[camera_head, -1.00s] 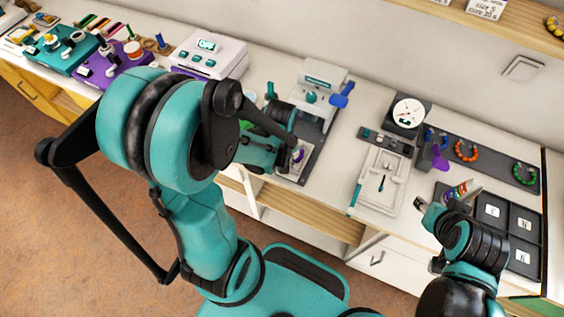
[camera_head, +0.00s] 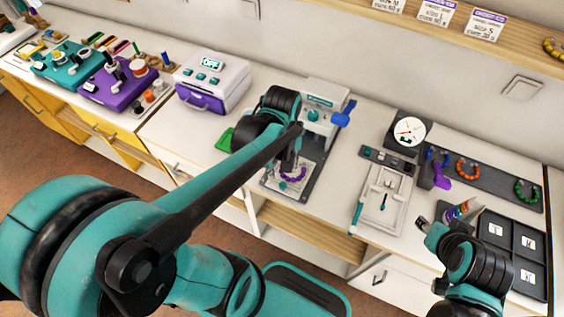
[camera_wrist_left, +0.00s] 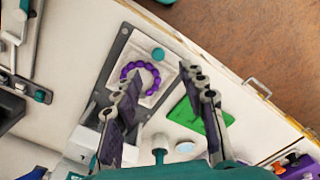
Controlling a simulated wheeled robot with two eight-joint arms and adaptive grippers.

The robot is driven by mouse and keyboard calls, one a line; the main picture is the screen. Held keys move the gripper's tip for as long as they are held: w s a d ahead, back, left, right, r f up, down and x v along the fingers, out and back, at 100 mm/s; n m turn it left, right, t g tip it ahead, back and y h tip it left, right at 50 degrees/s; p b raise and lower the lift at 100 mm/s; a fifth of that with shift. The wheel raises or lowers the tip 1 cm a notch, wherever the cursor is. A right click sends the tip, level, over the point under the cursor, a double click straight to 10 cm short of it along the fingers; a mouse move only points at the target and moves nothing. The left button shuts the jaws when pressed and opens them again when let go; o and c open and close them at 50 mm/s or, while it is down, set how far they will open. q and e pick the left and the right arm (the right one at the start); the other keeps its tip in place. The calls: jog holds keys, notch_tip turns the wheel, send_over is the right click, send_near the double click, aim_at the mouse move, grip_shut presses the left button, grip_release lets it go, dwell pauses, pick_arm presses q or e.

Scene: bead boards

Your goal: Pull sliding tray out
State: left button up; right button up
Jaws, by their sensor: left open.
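The sliding tray (camera_head: 276,182) is a pale plate with a purple bead bracelet (camera_head: 293,175) on it. It lies on the dark grey base (camera_head: 314,170) of a white press (camera_head: 324,98) with a blue handle. In the left wrist view the tray (camera_wrist_left: 146,98) shows its bracelet and a teal knob (camera_wrist_left: 158,53) at one end. My left gripper (camera_head: 286,166) is above the tray, open and empty; in the wrist view its fingers (camera_wrist_left: 163,80) spread over the tray area. My right gripper (camera_head: 428,232) is at the right, near the dark compartment tray; its fingers are too small to judge.
A green mat (camera_head: 225,140) lies left of the press, and a white-and-purple box (camera_head: 212,82) stands farther left. To the right are a white slide fixture (camera_head: 383,198), a dial scale (camera_head: 409,131) and a dark compartment tray (camera_head: 512,245). The counter's front edge is close to the tray.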

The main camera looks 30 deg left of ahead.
pick_arm(q)
jog(key=shift+r, duration=1.15)
